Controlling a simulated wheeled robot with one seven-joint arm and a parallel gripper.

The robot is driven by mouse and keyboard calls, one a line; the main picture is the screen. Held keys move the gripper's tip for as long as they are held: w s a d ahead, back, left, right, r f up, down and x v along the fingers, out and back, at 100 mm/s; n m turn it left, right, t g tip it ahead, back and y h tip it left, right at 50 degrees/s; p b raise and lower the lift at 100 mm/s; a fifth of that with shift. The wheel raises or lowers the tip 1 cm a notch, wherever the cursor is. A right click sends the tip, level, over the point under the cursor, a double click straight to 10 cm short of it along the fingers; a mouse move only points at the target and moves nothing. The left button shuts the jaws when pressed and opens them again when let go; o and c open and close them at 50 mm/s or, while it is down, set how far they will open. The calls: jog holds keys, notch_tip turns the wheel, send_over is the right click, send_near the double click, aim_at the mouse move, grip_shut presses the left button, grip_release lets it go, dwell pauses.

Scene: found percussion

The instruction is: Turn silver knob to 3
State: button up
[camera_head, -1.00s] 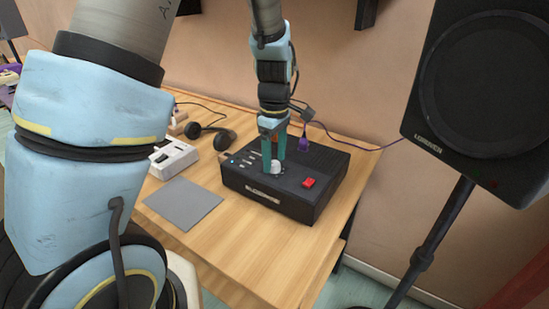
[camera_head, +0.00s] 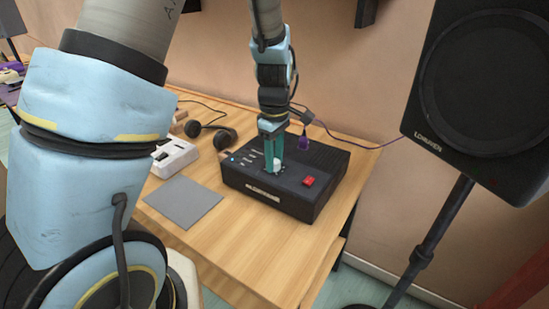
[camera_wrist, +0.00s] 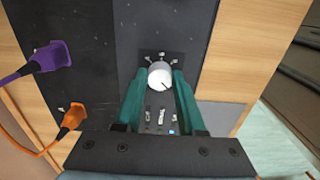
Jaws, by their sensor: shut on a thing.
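The silver knob (camera_wrist: 160,76) sits on the top panel of the black box (camera_head: 290,205), with small marks around it in the wrist view. A dark pointer line on the knob runs toward the lower right in the wrist view. The marks are too small to read. My gripper (camera_wrist: 160,84) points down at the box with its two green fingers on either side of the knob, shut on it. In the head view my gripper (camera_head: 273,166) hides part of the knob (camera_head: 273,168).
A red switch (camera_head: 308,181) is on the box's right. A white device (camera_head: 175,157), headphones (camera_head: 215,135) and a grey mat (camera_head: 183,203) lie to the left. A speaker (camera_head: 485,85) stands at right.

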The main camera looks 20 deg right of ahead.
grip_shut()
jog(key=shift+m, duration=0.5)
jog(key=m, duration=0.5)
jog(key=shift+m, duration=0.3)
jog(key=m, duration=0.3)
jog(key=shift+m, duration=0.4)
jog(key=m, duration=0.3)
jog(key=shift+m, duration=0.3)
jog(key=m+p, duration=0.1)
jog(key=m, duration=0.5)
jog(key=shift+r, duration=0.1)
jog(key=m+p, duration=0.1)
jog(key=m, duration=0.2)
jog(key=shift+m, duration=0.4)
jog(key=shift+m+p, duration=0.65)
jog(key=shift+m, duration=0.85)
